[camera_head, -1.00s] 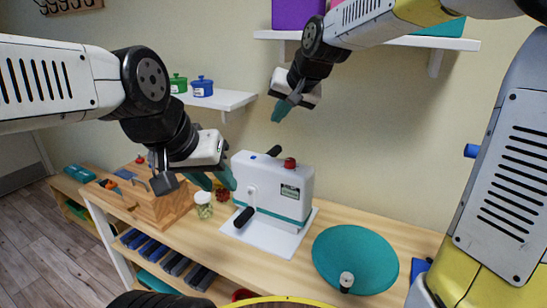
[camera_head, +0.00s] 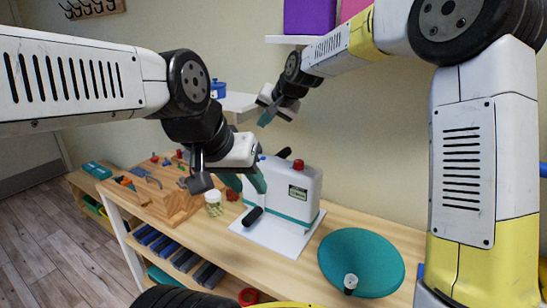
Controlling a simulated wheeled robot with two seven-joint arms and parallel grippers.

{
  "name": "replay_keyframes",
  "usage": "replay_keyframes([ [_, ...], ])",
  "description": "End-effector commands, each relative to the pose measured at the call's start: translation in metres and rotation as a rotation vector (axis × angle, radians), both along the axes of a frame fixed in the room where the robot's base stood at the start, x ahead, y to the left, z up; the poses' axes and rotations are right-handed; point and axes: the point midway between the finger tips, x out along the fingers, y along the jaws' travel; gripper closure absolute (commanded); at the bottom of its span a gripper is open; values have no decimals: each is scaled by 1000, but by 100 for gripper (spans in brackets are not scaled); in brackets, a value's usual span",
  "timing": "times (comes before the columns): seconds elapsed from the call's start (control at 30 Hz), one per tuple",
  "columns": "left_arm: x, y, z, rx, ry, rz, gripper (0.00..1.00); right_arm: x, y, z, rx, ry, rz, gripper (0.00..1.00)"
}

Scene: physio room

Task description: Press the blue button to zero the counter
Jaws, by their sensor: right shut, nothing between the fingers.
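A white machine (camera_head: 290,180) with a teal band stands on a white base plate on the wooden bench. A small label or display (camera_head: 298,193) is on its front, too small to read. A red knob (camera_head: 299,165) is on top. A small blue button (camera_head: 262,157) shows at the top left, partly hidden by my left gripper. My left gripper (camera_head: 246,186) is in front of the machine's left side, its teal fingers apart and empty. I cannot tell whether it touches. My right gripper (camera_head: 267,118) is shut and empty, above and behind the machine near the wall.
Black handles (camera_head: 253,216) stick out from the machine. A wall shelf (camera_head: 238,103) is behind my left arm.

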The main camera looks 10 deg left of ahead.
Motion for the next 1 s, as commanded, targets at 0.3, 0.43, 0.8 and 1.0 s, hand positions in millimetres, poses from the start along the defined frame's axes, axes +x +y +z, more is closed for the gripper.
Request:
replay_keyframes([
  [0.3,0,0,0,0,0,0,64,0,-1,-39,-2,5,-1,100],
  [0.43,0,0,0,0,0,0,64,-1,0,-56,-1,3,0,100],
  [0.8,0,0,0,0,0,0,64,0,-1,-85,-1,2,0,100],
  [1.0,0,0,0,0,0,0,64,0,0,-86,-1,2,-1,100],
])
